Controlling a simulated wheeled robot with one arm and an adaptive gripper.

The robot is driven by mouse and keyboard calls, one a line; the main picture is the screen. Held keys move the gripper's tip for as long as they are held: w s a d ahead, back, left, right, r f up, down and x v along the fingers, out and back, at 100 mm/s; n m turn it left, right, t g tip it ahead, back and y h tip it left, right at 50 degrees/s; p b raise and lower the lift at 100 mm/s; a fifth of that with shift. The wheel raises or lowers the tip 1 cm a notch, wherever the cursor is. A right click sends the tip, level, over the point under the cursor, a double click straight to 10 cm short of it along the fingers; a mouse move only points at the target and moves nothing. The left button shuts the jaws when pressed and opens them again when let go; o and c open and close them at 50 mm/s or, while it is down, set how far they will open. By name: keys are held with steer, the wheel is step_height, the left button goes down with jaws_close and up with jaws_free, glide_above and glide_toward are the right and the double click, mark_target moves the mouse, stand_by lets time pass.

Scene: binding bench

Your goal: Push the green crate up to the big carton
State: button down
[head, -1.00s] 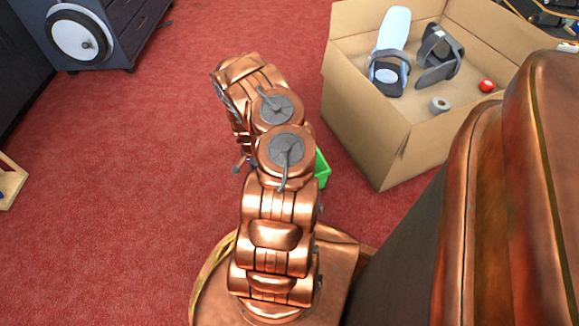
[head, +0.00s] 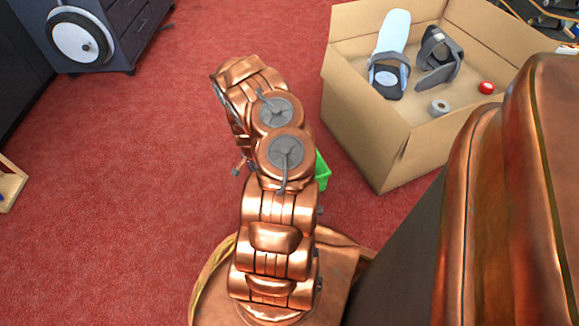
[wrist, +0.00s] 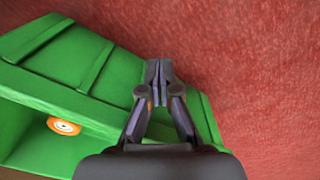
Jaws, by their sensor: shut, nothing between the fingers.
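The green crate (head: 321,171) is on the red carpet, mostly hidden behind my arm in the head view. It fills the left of the wrist view (wrist: 75,95), with an orange-and-white round thing (wrist: 64,126) inside it. The big carton (head: 362,137) stands open to the right of the crate in the head view, with a strip of carpet between them. My gripper (wrist: 158,72) is shut and empty; in the wrist view its fingertips overlap the crate's edge. I cannot tell whether they touch it. In the head view my arm hides the fingers.
The carton holds a long pale-blue and grey item (head: 391,50), a dark strapped item (head: 437,55), a grey ring (head: 439,107) and a red round thing (head: 486,87). A dark cabinet (head: 130,35) stands at the back left.

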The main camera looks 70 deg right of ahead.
stand_by(0.4)
steer(key=shift+s+d+b, duration=1.75)
steer(key=shift+s+d, duration=1.2)
steer(key=shift+s, duration=0.15)
steer(key=shift+s+d+b, duration=1.7)
steer(key=shift+s+d, duration=1.2)
steer(key=shift+s, duration=0.2)
steer(key=shift+w+a+p, duration=0.55)
steer(key=shift+w+a, duration=0.85)
steer(key=shift+w, duration=0.05)
step_height(320, 180, up, 10)
steer(key=p, duration=0.4)
